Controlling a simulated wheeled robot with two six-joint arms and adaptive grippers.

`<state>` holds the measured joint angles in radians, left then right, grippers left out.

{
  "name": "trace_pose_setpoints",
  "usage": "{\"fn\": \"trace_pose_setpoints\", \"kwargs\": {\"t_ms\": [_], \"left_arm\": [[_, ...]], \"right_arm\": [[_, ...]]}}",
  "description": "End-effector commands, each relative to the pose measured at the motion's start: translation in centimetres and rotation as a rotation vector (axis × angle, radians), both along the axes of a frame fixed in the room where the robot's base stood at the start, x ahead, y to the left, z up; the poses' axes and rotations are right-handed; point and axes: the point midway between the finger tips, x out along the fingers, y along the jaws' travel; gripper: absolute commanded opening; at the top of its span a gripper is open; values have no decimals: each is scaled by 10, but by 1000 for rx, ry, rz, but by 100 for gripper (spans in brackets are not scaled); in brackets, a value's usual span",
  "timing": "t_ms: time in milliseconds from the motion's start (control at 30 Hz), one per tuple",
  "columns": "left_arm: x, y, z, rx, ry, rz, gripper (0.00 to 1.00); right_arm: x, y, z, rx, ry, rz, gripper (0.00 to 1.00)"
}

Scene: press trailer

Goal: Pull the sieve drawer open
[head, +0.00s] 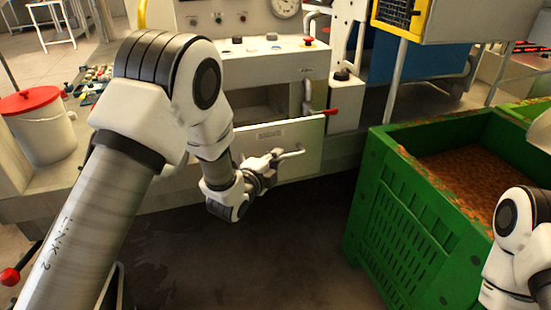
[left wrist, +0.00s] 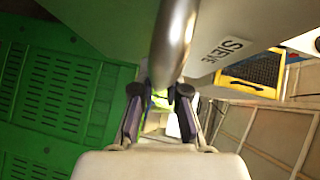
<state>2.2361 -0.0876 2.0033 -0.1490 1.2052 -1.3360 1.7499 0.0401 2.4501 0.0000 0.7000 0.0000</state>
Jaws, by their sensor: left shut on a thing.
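The sieve drawer's pale front panel (head: 308,135) is on the machine in the middle of the head view, with a small label and a metal bar handle (head: 292,154). My left gripper (head: 276,158) is at the handle and shut on it. In the left wrist view the shiny handle (left wrist: 175,40) runs down between the fingertips of my left gripper (left wrist: 160,92), beside the panel (left wrist: 222,22) marked "SIEVE". A dark recess shows above the panel; I cannot tell how far out the drawer is. My right gripper is out of view; only part of its arm shows.
A green crate (head: 400,225) of brown material stands right of the drawer; its green wall also fills the left of the left wrist view (left wrist: 50,90). A red-handled lever (head: 329,112) is near the panel's upper right. The dark floor (head: 290,250) before the drawer is clear.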

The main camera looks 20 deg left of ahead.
Motion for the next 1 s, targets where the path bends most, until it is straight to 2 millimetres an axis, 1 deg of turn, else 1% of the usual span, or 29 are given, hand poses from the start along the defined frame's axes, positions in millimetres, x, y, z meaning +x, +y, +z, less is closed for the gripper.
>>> {"fn": "trace_pose_setpoints", "kwargs": {"t_ms": [400, 433, 467, 500, 733, 833, 933, 1000], "left_arm": [[0, 0, 0, -1, 0, 2, 0], [0, 0, 0, -1, 0, 2, 24], [0, 0, 0, -1, 0, 2, 34], [0, 0, 0, -1, 0, 1, 39], [0, 0, 0, -1, -1, 1, 39], [-3, 1, 1, -1, -1, 1, 39], [-14, 3, 2, -1, 1, 1, 39], [-29, 6, 5, -1, 1, 1, 39]], "right_arm": [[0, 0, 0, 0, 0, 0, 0], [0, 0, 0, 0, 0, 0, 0], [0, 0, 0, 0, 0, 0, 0], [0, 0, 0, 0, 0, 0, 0], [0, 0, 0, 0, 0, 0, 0], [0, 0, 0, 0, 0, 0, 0], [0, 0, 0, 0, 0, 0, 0], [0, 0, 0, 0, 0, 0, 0]]}}
